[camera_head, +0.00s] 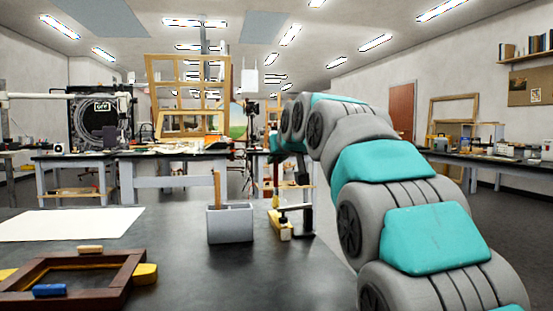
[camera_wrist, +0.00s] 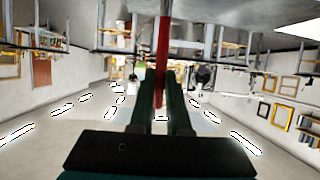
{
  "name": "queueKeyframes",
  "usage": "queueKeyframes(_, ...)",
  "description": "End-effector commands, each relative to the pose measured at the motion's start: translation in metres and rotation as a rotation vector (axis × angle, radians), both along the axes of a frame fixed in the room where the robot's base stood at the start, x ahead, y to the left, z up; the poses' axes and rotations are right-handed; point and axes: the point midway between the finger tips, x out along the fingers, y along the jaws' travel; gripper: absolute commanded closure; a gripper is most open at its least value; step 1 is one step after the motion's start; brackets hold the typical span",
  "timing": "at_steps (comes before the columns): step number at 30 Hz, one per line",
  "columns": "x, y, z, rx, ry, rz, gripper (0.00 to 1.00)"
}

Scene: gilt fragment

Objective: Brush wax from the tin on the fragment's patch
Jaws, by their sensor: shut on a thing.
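My gripper (camera_head: 289,172) is raised above the dark table, right of the grey holder. It is shut on a thin red-handled tool (camera_wrist: 163,50), which looks like the brush. In the wrist view the red handle passes between my gripper's dark fingers (camera_wrist: 160,97). In the head view the red handle (camera_head: 276,174) hangs roughly upright; I cannot make out its tip clearly. I cannot identify the tin or the patch.
A grey holder (camera_head: 230,224) with a wooden stick (camera_head: 217,187) stands mid-table. Beside it is a yellow block (camera_head: 280,226) with a dark clamp-like piece (camera_head: 297,208). A white sheet (camera_head: 70,223) lies at left. The tabletop between the frame and holder is clear.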

Motion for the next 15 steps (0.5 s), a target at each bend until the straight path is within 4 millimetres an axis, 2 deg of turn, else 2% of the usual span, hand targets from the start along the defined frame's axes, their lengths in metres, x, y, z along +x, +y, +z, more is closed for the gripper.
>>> queueKeyframes(15,-0.0002,0.0000,-0.0098,0.000,-0.001,0.000,1.00)
